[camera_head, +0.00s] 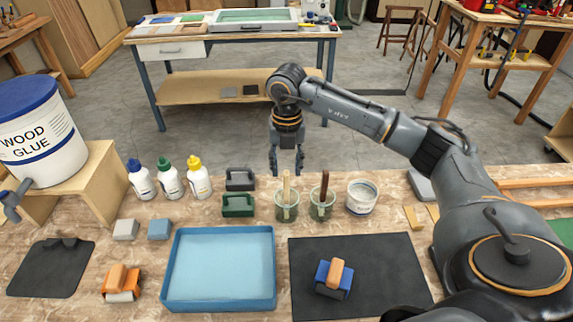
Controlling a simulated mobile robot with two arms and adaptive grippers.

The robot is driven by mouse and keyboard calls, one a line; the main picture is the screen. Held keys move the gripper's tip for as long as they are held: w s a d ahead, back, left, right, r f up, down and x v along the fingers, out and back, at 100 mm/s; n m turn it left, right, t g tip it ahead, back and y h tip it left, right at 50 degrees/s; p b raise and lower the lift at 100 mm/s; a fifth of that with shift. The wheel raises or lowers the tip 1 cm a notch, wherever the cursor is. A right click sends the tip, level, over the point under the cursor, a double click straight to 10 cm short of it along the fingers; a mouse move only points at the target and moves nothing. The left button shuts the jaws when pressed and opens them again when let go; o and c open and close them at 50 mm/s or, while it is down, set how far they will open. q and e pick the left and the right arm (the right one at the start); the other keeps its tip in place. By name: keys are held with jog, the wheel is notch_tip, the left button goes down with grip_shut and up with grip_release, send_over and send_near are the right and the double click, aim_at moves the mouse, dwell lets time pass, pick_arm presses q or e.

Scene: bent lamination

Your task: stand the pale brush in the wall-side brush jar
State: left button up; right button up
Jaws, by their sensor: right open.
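The pale brush (286,184) stands handle-up in the left of two greenish glass jars (287,213). A dark brown brush (324,184) stands in the right glass jar (321,211). I cannot tell from this view which jar is the wall-side one. My right gripper (287,172) points down just above and around the top of the pale handle in the picture, its fingers apart on either side. I cannot tell its exact depth relative to the handle. It holds nothing that I can see. My left gripper is not in view.
A white tub (362,197) stands right of the jars. Dark and green blocks (238,205) and several glue bottles (170,180) stand left. A blue tray (220,302), a dark mat (390,288) with a blue-orange tool (334,278), and a glue bucket (40,130) are around.

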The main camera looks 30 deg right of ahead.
jog(key=shift+r, duration=0.15)
notch_tip(320, 180, up, 12)
dwell(0.3)
jog(key=shift+f, duration=0.2)
dwell(0.7)
